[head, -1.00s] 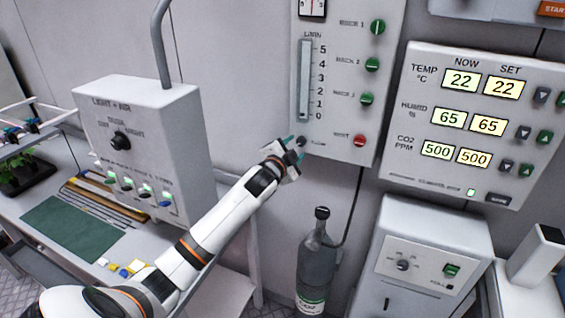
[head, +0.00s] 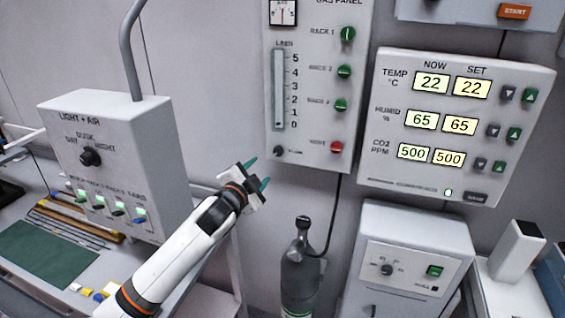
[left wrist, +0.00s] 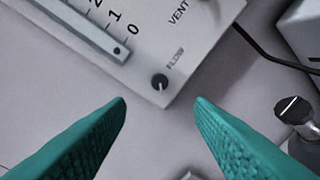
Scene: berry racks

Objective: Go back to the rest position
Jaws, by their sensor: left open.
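My left gripper (head: 257,173) is open and empty, with teal fingers, in front of the wall just below and left of the gas panel (head: 310,150). In the left wrist view, the two teal fingers (left wrist: 160,105) are spread apart with nothing between them. The black flow knob (left wrist: 160,81) on the panel's lower corner lies beyond the fingertips, apart from them. The flow knob also shows in the head view (head: 279,150). My right gripper is in neither view.
A light and air box (head: 120,170) stands left of my arm. A grey gas bottle (head: 300,270) with a hose stands right of it. The climate panel (head: 450,125) hangs at the right, above a white cabinet (head: 415,245). A green mat (head: 48,255) lies on the bench at the lower left.

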